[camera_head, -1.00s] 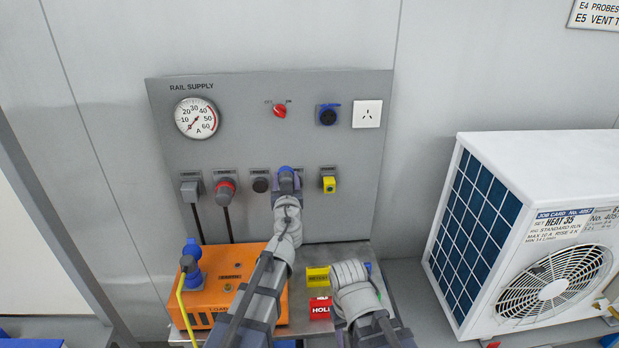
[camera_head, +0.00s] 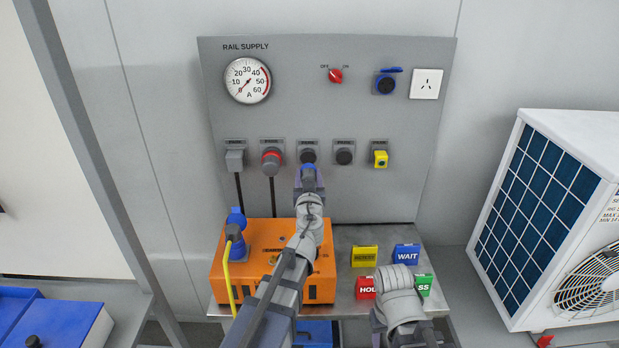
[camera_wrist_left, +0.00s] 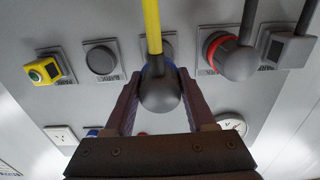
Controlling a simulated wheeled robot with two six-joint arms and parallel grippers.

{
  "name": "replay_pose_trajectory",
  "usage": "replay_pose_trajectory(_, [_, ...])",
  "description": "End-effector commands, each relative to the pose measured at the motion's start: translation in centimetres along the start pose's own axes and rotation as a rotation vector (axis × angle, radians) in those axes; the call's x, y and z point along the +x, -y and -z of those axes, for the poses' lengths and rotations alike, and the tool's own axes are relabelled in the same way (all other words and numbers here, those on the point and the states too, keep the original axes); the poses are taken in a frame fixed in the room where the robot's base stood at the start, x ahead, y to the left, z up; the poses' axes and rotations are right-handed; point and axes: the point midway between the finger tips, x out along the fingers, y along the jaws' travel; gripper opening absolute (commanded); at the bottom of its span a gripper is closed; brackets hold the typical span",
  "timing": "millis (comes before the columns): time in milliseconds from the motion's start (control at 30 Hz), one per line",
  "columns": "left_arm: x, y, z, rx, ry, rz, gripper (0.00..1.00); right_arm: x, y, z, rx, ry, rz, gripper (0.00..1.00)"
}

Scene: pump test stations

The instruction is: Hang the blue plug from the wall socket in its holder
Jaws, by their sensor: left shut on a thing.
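My left gripper (camera_head: 311,184) is shut on the blue plug (camera_head: 308,171), in front of the third holder (camera_head: 308,156) from the left on the grey panel. In the left wrist view, the fingers (camera_wrist_left: 160,98) flank the plug's rounded grey back (camera_wrist_left: 160,93), with its blue rim beyond and a yellow cable (camera_wrist_left: 154,28) leading off. The plug hides part of that holder; I cannot tell if they touch. The white wall socket (camera_head: 426,84) at upper right is empty. A blue socket (camera_head: 386,85) with a raised lid sits beside it. My right gripper is not visible.
Grey (camera_head: 235,160) and red (camera_head: 271,161) plugs fill holders to the left. A bare dark holder (camera_head: 344,156) and a yellow plug (camera_head: 380,158) are to the right. An orange box (camera_head: 260,285) and coloured signs (camera_head: 406,254) stand on the bench below.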

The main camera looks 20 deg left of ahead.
Motion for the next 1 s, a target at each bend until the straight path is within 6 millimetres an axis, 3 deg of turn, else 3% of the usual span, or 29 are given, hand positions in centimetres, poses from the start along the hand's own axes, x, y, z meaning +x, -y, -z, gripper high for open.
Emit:
replay_pose_trajectory(600, [4.9, -0.1, 0.0, 0.0, 0.0, 0.0, 0.0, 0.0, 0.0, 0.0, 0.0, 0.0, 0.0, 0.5])
replay_pose_trajectory(1000, [5.4, 0.0, 0.0, 0.0, 0.0, 0.0, 0.0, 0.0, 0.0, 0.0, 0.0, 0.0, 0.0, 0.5])
